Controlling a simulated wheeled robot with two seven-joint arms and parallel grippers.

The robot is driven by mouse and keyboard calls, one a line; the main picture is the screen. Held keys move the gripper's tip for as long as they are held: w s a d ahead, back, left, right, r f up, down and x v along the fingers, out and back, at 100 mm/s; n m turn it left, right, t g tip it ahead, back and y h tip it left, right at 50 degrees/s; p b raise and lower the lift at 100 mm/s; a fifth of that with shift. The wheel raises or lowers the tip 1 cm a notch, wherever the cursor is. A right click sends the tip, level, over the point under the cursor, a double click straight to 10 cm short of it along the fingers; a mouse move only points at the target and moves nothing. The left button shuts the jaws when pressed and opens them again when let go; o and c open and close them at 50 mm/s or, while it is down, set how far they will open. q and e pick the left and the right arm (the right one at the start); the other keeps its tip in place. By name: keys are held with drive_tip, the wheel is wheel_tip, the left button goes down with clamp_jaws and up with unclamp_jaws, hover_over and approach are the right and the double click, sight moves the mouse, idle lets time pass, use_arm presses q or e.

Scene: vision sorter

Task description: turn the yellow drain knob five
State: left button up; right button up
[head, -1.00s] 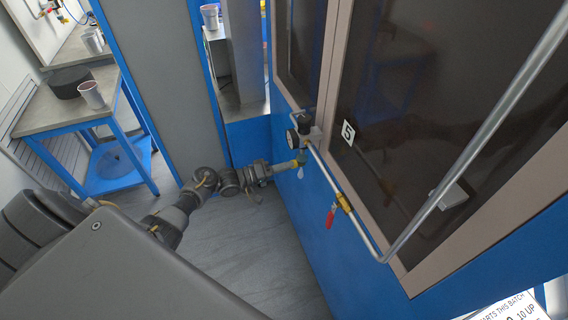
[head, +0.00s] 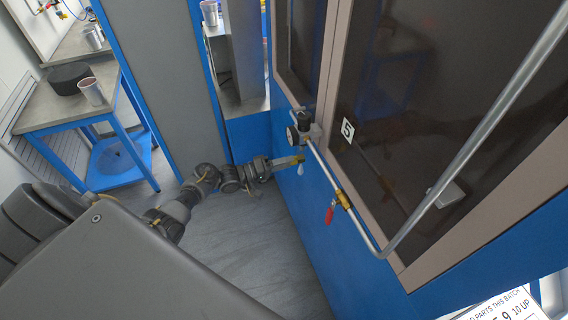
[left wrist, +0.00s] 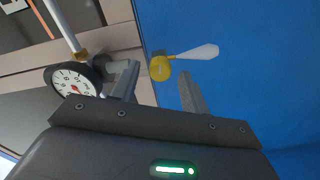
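The yellow drain knob (head: 300,158) sits low on the blue front panel, below a gauge; it also shows in the left wrist view (left wrist: 160,68). A white drop-shaped piece (left wrist: 199,52) is beside it. My left gripper (head: 292,161) reaches it from the left. In the left wrist view the two fingers of my left gripper (left wrist: 158,74) stand apart, with the knob between their tips and a gap to each finger. I cannot tell how deep the knob sits between them. My right gripper is out of view.
A round gauge (left wrist: 75,80) is close to the left finger. A metal pipe (head: 328,172) with a red-handled valve (head: 331,214) runs right of the knob. A blue-framed table (head: 45,122) stands at left. The grey floor (head: 255,245) below is clear.

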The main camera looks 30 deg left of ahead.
use_arm(q)
drive_tip(key=b+v, duration=0.2)
drive_tip(key=v, duration=0.9)
drive_tip(key=shift+d, duration=0.1)
idle(0.5)
